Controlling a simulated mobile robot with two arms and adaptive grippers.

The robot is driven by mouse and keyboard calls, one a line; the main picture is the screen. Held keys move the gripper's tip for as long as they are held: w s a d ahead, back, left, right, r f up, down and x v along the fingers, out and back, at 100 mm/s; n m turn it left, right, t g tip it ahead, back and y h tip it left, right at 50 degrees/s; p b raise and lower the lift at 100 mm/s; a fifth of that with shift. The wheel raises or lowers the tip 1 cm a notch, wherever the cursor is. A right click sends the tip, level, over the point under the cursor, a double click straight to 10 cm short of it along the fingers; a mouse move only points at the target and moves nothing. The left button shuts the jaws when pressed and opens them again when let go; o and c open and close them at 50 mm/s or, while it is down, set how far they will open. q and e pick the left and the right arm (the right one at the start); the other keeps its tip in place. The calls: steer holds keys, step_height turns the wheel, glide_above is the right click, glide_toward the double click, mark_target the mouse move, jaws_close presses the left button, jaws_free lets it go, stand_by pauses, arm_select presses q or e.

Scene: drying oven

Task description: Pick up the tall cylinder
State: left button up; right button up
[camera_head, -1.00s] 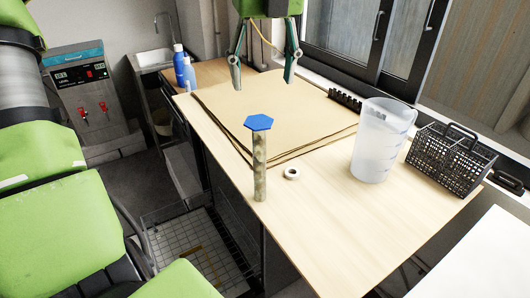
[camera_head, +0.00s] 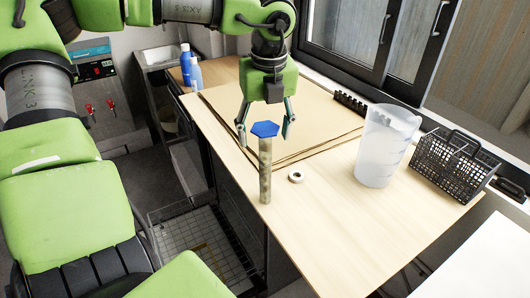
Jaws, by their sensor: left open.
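The tall cylinder (camera_head: 265,171) stands upright near the left edge of the wooden table. It has a mottled grey-brown body and a blue hexagonal top (camera_head: 265,129). My left gripper (camera_head: 264,138) is open and points down, its two fingers apart on either side of the blue top as seen here. I cannot tell from this one view whether the fingers are level with the top or behind it. Nothing is held. My right gripper is not in view.
A white ring (camera_head: 296,176) lies just right of the cylinder. A clear measuring jug (camera_head: 381,148) and a black wire basket (camera_head: 452,166) stand further right. Brown sheets (camera_head: 315,118) lie behind. Blue bottles (camera_head: 196,74) stand at the back left. The table front (camera_head: 345,235) is clear.

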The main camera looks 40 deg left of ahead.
arm_select(q)
jaws_close()
